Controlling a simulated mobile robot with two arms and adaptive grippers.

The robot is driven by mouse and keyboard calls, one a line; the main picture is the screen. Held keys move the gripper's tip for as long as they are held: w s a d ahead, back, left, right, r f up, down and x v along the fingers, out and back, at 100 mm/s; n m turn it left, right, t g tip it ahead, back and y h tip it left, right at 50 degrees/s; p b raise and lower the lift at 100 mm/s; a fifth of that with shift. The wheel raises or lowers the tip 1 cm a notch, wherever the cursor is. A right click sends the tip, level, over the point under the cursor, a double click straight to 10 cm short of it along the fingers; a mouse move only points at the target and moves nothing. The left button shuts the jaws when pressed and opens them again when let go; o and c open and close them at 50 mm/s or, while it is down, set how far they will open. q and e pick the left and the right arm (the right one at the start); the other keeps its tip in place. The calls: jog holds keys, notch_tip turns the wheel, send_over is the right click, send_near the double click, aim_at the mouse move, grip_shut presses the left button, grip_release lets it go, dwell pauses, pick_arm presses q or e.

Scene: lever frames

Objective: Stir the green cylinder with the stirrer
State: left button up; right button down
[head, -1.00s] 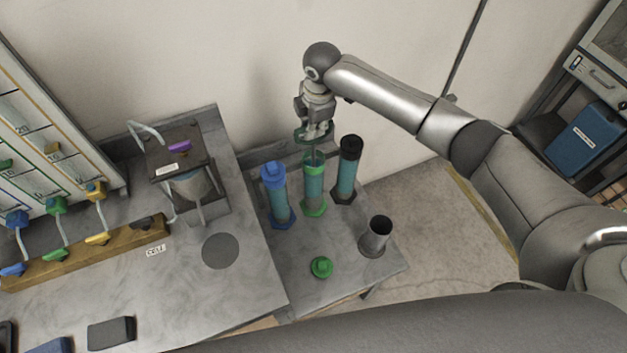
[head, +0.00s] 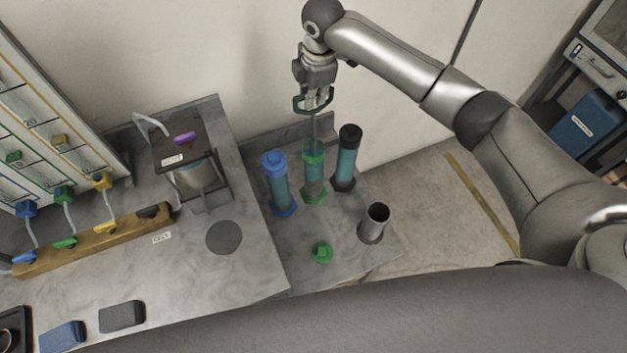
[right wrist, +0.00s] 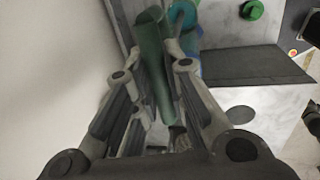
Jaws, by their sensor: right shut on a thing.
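The green cylinder (head: 314,172), a clear tube with green rims and teal liquid, stands upright on the lower grey table between a blue and a black cylinder. My right gripper (head: 314,100) is above it, shut on the green handle of the stirrer (head: 316,128). The stirrer's thin grey rod runs down to the green cylinder's open top; its lower end is hidden. In the right wrist view the dark green handle (right wrist: 155,65) lies between the fingers. My left gripper is not in view.
The blue cylinder (head: 275,183) and black cylinder (head: 346,160) stand close on either side. A green cap (head: 321,252) and an open grey cup (head: 374,222) are in front. A dark apparatus (head: 190,170) stands on the higher counter to the left. The wall is close behind.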

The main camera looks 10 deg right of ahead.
jog(key=shift+r, duration=1.45)
jog(key=b, duration=0.2)
send_over(313, 125)
jog(key=shift+w+f, duration=0.15)
jog(key=shift+f, duration=1.75)
jog(key=shift+w+f, duration=0.15)
jog(key=shift+f, duration=1.75)
jog(key=shift+f+b, duration=1.2)
jog(key=shift+f, duration=2.05)
jog(key=shift+r, duration=0.1)
